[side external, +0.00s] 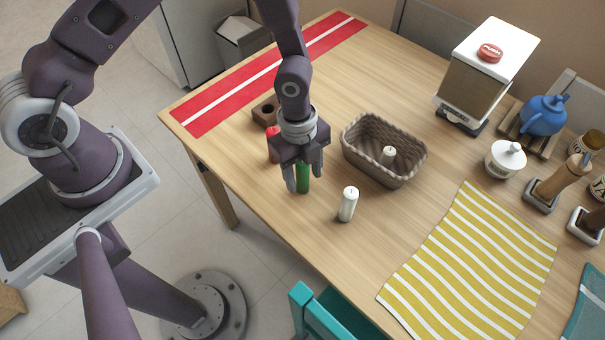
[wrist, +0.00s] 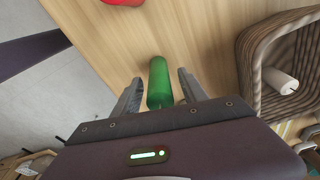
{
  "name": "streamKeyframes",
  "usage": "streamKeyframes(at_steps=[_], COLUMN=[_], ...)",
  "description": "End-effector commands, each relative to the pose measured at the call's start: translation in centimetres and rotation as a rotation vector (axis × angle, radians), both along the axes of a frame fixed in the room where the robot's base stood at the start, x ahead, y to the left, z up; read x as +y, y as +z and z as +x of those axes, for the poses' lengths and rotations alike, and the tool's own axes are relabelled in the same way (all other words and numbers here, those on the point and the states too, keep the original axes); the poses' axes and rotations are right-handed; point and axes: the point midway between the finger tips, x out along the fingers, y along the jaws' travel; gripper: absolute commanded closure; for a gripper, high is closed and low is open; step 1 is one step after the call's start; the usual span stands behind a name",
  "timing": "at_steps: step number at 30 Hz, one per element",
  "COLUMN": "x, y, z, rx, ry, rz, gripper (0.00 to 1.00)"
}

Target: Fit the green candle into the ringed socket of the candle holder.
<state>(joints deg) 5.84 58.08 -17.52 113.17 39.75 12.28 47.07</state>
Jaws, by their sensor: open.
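The green candle (side external: 303,178) stands on the wooden table, below and between the fingers of my gripper (side external: 304,180). In the wrist view the green candle (wrist: 159,82) lies between the two open fingers of my gripper (wrist: 158,90), with a small gap on each side. The candle holder (side external: 264,111) is a brown wooden block with a dark hole, behind my gripper and partly hidden by it and my arm. I cannot make out a ring around a socket.
A red candle (side external: 273,144) stands left of my gripper. A white candle (side external: 348,204) stands to the right, and another white candle (side external: 389,156) is in the woven basket (side external: 418,162). A red-and-white runner (side external: 215,112) and a yellow striped cloth (side external: 470,270) lie on the table.

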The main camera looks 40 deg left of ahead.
Motion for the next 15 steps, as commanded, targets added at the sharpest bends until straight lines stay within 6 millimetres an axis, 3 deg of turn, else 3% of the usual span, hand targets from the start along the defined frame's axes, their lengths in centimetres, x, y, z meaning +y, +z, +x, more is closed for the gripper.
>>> streamKeyframes(at_steps=[6, 13, 15], x=[0.02, 0.03, 0.03], y=[-0.13, -0.11, -0.11], z=[0.03, 0.03, 0.03], rx=[-0.001, -0.001, -0.001], ry=[0.001, 0.002, 0.002], rz=[0.001, 0.001, 0.001], gripper=[0.52, 0.97, 1.00])
